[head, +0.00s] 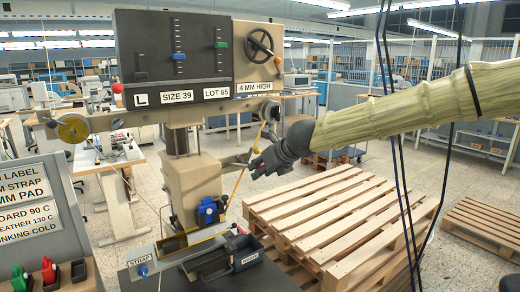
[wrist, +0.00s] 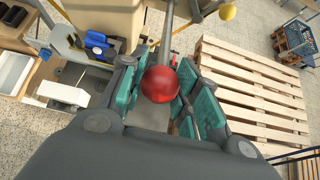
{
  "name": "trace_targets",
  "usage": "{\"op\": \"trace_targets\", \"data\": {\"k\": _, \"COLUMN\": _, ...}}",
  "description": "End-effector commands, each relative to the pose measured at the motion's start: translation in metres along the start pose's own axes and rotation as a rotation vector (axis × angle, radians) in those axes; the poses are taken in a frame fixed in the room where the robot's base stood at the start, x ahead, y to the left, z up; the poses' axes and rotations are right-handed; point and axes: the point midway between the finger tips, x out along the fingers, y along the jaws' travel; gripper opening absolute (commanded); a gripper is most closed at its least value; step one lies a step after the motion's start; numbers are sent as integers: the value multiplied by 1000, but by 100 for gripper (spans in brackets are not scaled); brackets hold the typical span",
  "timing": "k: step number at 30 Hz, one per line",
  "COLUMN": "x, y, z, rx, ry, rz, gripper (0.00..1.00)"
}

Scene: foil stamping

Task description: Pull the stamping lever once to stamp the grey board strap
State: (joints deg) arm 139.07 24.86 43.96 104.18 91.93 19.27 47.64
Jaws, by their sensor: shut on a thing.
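The stamping machine (head: 195,185) is beige with a dark panel (head: 172,60) on top. The stamping lever (wrist: 168,25) is a grey rod ending in a red ball knob (wrist: 160,85) in the wrist view. My gripper (head: 258,165) is to the right of the machine column; in the wrist view its teal-padded fingers (wrist: 158,92) are shut on the knob from both sides. In the head view the gripper hides the knob. A tray labelled STRAP (head: 140,268) is at the lower front. I cannot make out the grey board strap for certain.
A blue part (head: 207,210) sits low on the machine's front. A black tray (head: 218,262) lies before it. A wooden pallet stack (head: 340,215) stands close on the right, below my arm. Dark cables hang in front. A sign board (head: 35,205) stands at left.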

Motion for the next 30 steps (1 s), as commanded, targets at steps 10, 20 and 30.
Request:
{"op": "trace_targets", "data": {"k": 10, "x": 9, "y": -1, "z": -20, "rx": 2, "ry": 4, "rz": -1, "gripper": 1}}
{"op": "trace_targets", "data": {"k": 20, "x": 13, "y": -1, "z": -26, "rx": 1, "ry": 5, "rz": -1, "gripper": 1}}
{"op": "trace_targets", "data": {"k": 30, "x": 27, "y": 0, "z": -50, "rx": 1, "ry": 5, "rz": 0, "gripper": 1}}
